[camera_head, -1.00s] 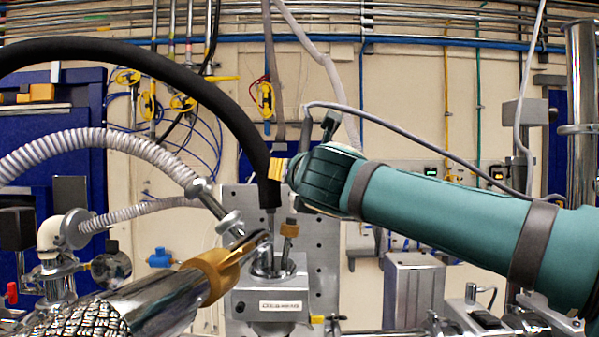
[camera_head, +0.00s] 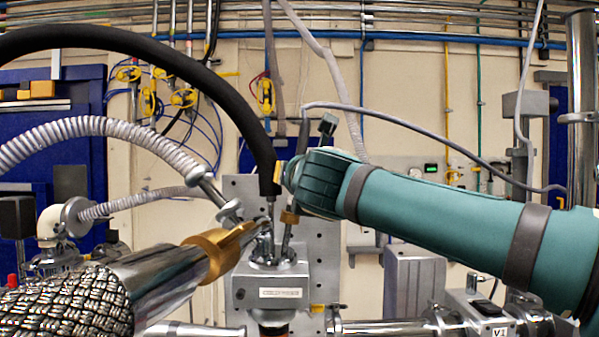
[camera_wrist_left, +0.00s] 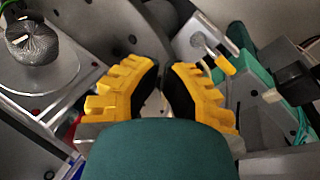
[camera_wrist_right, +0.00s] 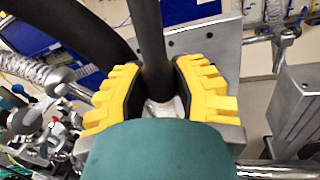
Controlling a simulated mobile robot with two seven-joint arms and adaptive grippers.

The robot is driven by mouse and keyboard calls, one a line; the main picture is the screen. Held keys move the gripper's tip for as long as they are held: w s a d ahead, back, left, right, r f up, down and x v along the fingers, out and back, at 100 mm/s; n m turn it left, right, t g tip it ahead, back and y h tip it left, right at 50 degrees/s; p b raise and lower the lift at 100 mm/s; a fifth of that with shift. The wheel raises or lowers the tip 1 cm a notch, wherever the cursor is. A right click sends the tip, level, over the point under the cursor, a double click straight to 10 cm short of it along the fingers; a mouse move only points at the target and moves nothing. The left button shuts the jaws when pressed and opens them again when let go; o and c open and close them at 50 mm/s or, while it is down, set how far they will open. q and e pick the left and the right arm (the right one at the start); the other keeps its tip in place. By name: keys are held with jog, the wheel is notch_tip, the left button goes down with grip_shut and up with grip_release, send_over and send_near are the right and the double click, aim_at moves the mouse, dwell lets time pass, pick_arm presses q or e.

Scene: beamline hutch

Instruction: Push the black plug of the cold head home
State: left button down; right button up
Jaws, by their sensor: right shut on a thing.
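The cold head (camera_head: 270,290) is a grey metal block with a white label, at bottom centre of the head view. A thick black hose (camera_head: 245,120) arcs down from the left to just above it, with a thin grey rod below. My right gripper (camera_head: 279,172) is at the hose's lower end. In the right wrist view its yellow jaws (camera_wrist_right: 160,85) are shut on a black plug or hose end (camera_wrist_right: 152,55), with a pale fitting below. Its seating depth is hidden. My left gripper (camera_wrist_left: 162,80) shows only in its wrist view, fingertips close together, nothing visible between them.
A silver pipe with a gold collar (camera_head: 215,252) and a braided sleeve (camera_head: 70,300) reach in from the lower left. A ribbed hose (camera_head: 100,128) curves at left. A grey perforated plate (camera_head: 325,225) stands behind the cold head. A grey box (camera_head: 413,285) stands to its right.

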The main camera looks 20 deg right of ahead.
jog(key=shift+f, duration=0.1)
jog(key=o, duration=1)
jog(key=s, duration=0.8)
jog(key=s+a, duration=0.1)
jog(key=s, duration=0.3)
